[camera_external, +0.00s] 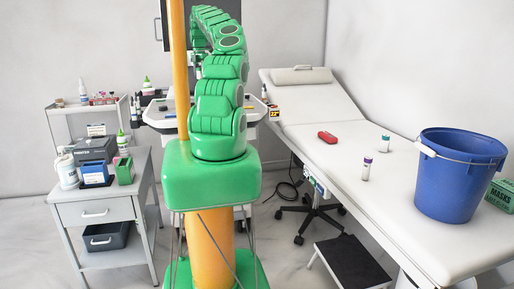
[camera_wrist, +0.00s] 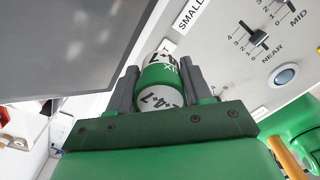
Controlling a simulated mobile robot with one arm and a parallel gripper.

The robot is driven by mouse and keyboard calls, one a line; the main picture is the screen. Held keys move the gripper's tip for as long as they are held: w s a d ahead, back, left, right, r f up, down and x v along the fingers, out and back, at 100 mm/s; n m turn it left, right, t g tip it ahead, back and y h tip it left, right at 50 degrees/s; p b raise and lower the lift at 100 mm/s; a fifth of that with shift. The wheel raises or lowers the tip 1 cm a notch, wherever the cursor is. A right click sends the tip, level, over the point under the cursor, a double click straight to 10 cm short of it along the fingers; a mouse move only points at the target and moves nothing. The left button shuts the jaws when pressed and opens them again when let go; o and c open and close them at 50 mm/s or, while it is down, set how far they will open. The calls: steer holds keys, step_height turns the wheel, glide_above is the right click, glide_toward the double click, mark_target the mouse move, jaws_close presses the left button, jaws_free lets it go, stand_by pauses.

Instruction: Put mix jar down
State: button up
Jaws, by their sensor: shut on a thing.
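The mix jar (camera_wrist: 157,78), a small green and white cylinder with black print, sits between the two grey fingers of my gripper (camera_wrist: 159,70) in the wrist view. The fingers are shut on its sides. In the external view my arm hides the gripper and the jar.
A dark grey screen (camera_wrist: 70,40) is close on the left in the wrist view. In the external view, a white equipment cart (camera_external: 158,123) stands behind my arm.

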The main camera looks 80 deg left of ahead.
steer(key=s+d+n, duration=0.3)
steer(key=s+n, duration=0.2)
steer(key=s, duration=0.9)
steer(key=s+d+n, duration=0.2)
steer(key=s+n, duration=0.3)
steer(key=s, duration=0.9)
steer(key=s+d+n, duration=0.4)
steer(key=s+d, duration=0.2)
steer(key=s, duration=0.4)
steer(key=s+d+n, duration=0.4)
steer(key=s+d, duration=0.3)
steer(key=s, duration=0.3)
steer(key=shift+d+f+n, duration=0.25)
steer(key=shift+f+n, duration=0.05)
steer(key=shift+f, duration=0.1)
step_height(320, 180, down, 38)
steer(key=shift+r, duration=0.2)
steer(key=shift+f, duration=0.1)
steer(key=o, duration=1)
steer(key=shift+o, duration=0.2)
step_height(320, 180, up, 12)
